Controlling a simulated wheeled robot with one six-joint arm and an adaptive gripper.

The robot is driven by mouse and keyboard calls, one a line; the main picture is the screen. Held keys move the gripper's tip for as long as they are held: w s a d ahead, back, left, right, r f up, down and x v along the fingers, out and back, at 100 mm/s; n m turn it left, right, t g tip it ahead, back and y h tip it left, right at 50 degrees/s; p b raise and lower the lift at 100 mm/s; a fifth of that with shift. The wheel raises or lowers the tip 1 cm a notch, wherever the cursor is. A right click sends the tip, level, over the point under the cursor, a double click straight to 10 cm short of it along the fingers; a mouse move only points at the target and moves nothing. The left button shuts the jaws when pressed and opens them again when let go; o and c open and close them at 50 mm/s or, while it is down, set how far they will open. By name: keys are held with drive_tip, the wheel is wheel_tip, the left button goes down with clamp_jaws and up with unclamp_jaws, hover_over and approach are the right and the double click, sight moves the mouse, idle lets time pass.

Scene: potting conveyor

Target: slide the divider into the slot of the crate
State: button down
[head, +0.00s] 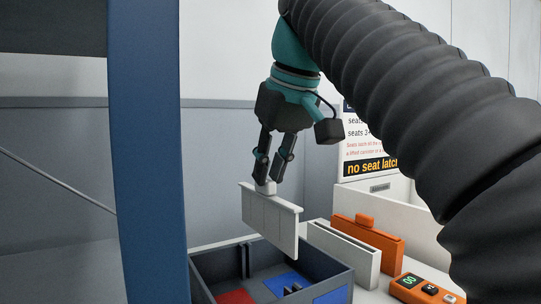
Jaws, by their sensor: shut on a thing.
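My gripper (267,179) is in the upper middle of the head view, pointing down. It is shut on the small tab at the top of the white divider (268,222). The divider hangs upright, a thin flat panel with a wider top edge. The dark grey crate (333,277) is below it, at the bottom of the view. The divider appears above the crate, though its lower edge overlaps the crate's far wall in the picture, so I cannot tell the exact gap. Dark upright guides (245,262) show inside the crate. Its near part is cut off by the frame.
Red (233,297) and blue (284,286) patches show on the crate floor. Right of the crate stand a white slotted block (343,257), an orange piece with a knob (368,241) and an orange device with a display (418,288). A blue post (150,150) rises at left.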

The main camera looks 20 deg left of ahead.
sight(282, 202)
drive_tip(key=shift+f, duration=1.4)
drive_tip(key=shift+f, duration=0.2)
drive_tip(key=shift+f+b, duration=3.1)
drive_tip(key=shift+f, duration=0.95)
drive_tip(key=c, duration=1)
unclamp_jaws()
drive_tip(key=shift+v, duration=3.8)
